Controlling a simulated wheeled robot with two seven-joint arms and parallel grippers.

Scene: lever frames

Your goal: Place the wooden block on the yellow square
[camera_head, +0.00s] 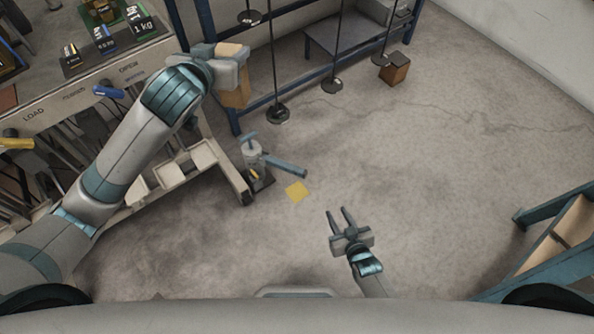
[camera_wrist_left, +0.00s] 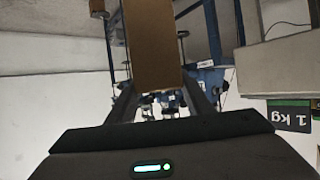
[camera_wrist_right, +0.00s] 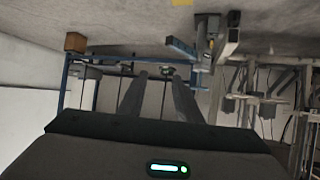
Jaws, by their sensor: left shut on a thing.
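The wooden block (camera_head: 234,94) is held in my left gripper (camera_head: 226,66), raised beside the front right corner of the bench. The block (camera_wrist_left: 152,45) also fills the space between the fingers in the left wrist view. The yellow square (camera_head: 297,191) lies bare on the floor, below and to the right of the block. A sliver of the yellow square (camera_wrist_right: 182,3) shows at the top edge of the right wrist view. My right gripper (camera_head: 341,215) is open and empty, to the right of and nearer than the yellow square. Its parted fingers (camera_wrist_right: 160,95) show in the right wrist view.
A grey device with a blue handle (camera_head: 256,158) stands just left of the yellow square. The bench (camera_head: 62,112) carries weights. A blue frame with hanging weights (camera_head: 277,112) stands behind. A brown cube (camera_head: 395,68) sits back right. Floor right of the square is clear.

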